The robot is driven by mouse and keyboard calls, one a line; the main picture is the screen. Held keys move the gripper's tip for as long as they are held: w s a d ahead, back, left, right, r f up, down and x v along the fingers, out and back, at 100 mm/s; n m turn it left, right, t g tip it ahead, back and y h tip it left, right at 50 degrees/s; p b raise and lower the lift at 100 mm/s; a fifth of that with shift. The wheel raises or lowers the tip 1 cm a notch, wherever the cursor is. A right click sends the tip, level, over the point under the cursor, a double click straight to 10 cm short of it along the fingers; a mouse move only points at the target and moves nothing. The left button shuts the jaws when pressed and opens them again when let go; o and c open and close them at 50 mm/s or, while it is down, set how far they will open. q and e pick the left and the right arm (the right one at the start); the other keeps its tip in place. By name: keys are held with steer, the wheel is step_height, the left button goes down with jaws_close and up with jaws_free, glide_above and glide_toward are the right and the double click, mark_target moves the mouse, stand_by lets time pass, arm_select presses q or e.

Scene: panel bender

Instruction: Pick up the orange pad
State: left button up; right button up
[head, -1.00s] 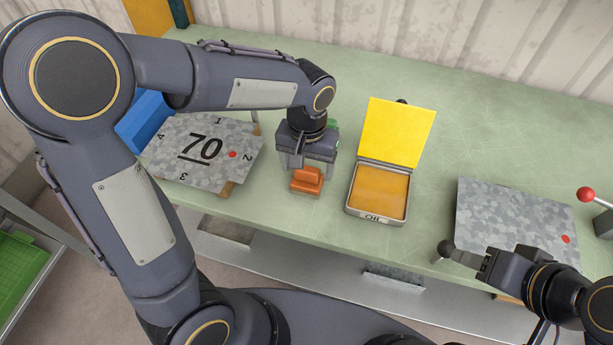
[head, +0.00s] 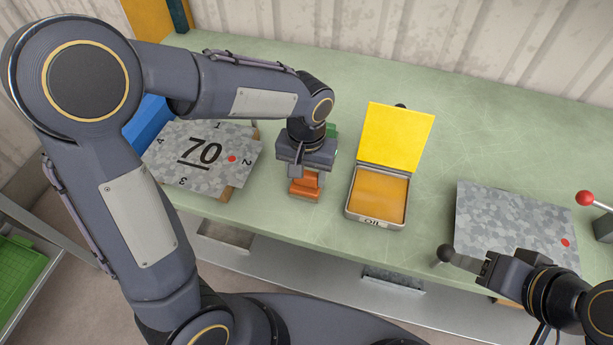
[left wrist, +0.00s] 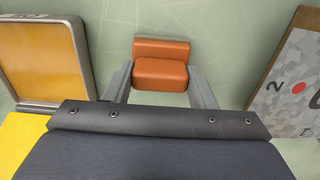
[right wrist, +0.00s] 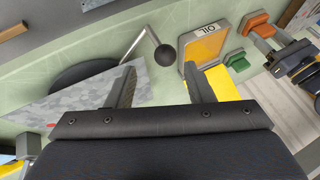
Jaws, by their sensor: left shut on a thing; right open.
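The orange pad (head: 304,189) is a stepped block on the green bench, left of the oil tin. My left gripper (head: 305,173) is above it, pointing down and shut on its upper part. In the left wrist view the pad (left wrist: 161,72) sits between the two fingers, one on each side. It appears to be still at bench level; any gap beneath is hidden. The pad also shows in the right wrist view (right wrist: 254,22). My right gripper (right wrist: 162,84) is open and empty, near a black ball knob (right wrist: 166,55).
The oil tin (head: 376,196) stands close right of the pad, its yellow lid (head: 396,136) up. A plate marked 70 (head: 205,155) lies to the left. A green pad (right wrist: 237,62) stands behind. Another speckled plate (head: 515,220) and a red-knobbed lever (head: 584,198) are at right.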

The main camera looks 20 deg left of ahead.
arm_select(q)
steer(key=shift+r, duration=0.6)
steer(key=s+d+r+b, duration=0.1)
steer(key=s+d+r, duration=0.8)
steer(key=d+r, duration=0.1)
steer(key=shift+d+r+b, duration=0.3)
steer(key=shift+d+r, duration=0.1)
steer(key=shift+r, duration=0.5)
steer(key=shift+o, duration=1.4)
steer(key=shift+w, duration=0.1)
steer(key=shift+c, duration=0.9)
steer(key=shift+w, duration=0.1)
